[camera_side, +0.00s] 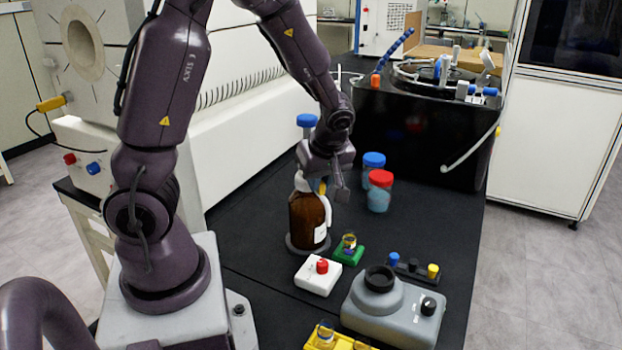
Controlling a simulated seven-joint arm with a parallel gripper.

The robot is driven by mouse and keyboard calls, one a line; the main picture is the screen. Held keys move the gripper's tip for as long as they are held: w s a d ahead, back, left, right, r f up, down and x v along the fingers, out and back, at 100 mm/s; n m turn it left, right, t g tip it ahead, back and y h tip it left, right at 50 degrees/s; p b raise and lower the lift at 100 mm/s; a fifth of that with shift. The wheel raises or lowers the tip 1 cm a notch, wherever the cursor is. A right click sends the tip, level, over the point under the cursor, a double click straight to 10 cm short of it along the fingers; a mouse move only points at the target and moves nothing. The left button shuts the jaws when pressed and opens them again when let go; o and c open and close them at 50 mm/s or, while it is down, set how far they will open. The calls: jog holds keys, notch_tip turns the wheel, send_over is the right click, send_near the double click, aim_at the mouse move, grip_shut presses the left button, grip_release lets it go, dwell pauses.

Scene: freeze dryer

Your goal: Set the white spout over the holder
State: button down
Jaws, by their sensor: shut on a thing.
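A brown bottle (306,222) stands upright on a dark round base, with a white dispenser top. The white spout (328,209) comes off the top and bends down along the bottle's right side. My gripper (332,188) is at the bottle's top and is shut on the spout; the arm and fingers partly hide the grip. The green holder (350,257), with a small glass vial (349,242) in it, sits to the front right of the bottle. The spout's tip appears beside the bottle, up and left of the holder; its exact overlap is hard to tell.
A white box with a red knob (318,275) and a grey mixer (392,308) stand in front. Jars with red (380,191) and blue (374,163) lids stand behind. A yellow rack (340,341) is at the front edge.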

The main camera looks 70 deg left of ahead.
jog(key=shift+w+a+n+g+h, duration=0.3)
jog(key=shift+w+n+g, duration=0.25)
jog(key=shift+n, duration=0.75)
jog(key=shift+w+a+n+g+h, duration=0.15)
jog(key=shift+w+a+n+g, duration=0.2)
jog(key=shift+w+n, duration=0.65)
jog(key=shift+w+a+n+g+h, duration=0.25)
jog(key=shift+n+g, duration=0.25)
jog(key=shift+n, duration=1.1)
jog(key=shift+w, duration=0.1)
jog(key=c, duration=1.1)
grip_release()
jog(key=v, duration=1.3)
